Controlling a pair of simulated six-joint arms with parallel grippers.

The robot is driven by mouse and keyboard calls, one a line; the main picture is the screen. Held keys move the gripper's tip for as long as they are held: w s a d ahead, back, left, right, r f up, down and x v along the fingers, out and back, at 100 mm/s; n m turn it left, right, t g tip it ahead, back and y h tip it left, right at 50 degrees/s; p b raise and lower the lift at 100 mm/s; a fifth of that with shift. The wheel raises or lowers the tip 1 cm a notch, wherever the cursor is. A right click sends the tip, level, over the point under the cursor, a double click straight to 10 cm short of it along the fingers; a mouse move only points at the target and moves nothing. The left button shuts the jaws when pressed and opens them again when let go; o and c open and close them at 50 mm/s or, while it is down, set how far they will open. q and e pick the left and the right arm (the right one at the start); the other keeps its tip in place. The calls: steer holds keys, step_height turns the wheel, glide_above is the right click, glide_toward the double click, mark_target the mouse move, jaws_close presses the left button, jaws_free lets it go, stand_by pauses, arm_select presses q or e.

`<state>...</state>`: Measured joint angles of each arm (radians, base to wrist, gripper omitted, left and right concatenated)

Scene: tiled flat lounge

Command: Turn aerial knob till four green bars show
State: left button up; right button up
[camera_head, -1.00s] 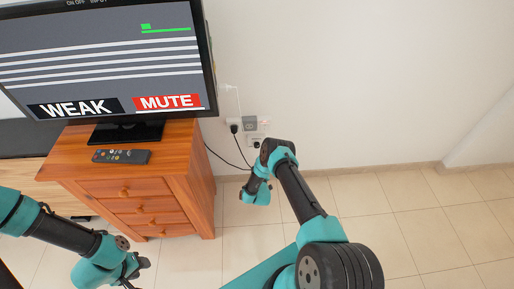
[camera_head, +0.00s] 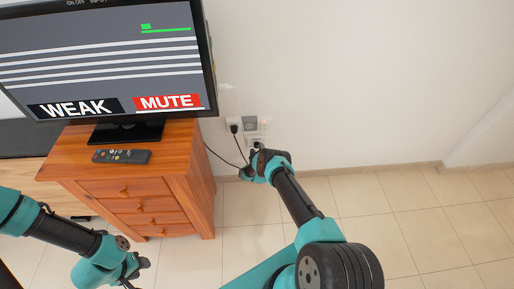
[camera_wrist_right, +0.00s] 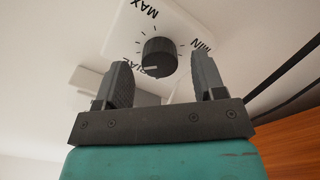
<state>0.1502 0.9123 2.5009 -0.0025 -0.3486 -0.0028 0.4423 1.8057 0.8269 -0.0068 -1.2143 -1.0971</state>
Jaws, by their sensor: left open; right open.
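The television (camera_head: 100,65) shows WEAK, a red MUTE label and one small green bar above a green line. The aerial knob (camera_wrist_right: 160,57) is dark and ribbed, on a white wall plate (camera_wrist_right: 130,38) marked MAX and MIN, with a white pointer line on the knob. My right gripper (camera_wrist_right: 162,80) is open, its fingers either side of the knob in the wrist view; I cannot tell whether they touch it. In the head view the right gripper (camera_head: 252,172) is near the wall below the sockets and the knob is hidden. My left gripper (camera_head: 138,272) is open at lower left.
The wooden cabinet (camera_head: 190,180) holds the television and a remote control (camera_head: 121,156). Wall sockets (camera_head: 250,124) with plugs and dark cables are just above my right gripper. The tiled floor (camera_head: 400,225) at right is clear.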

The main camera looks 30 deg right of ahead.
steer(key=shift+x, duration=0.95)
steer(key=shift+c, duration=0.2)
steer(key=c, duration=0.9)
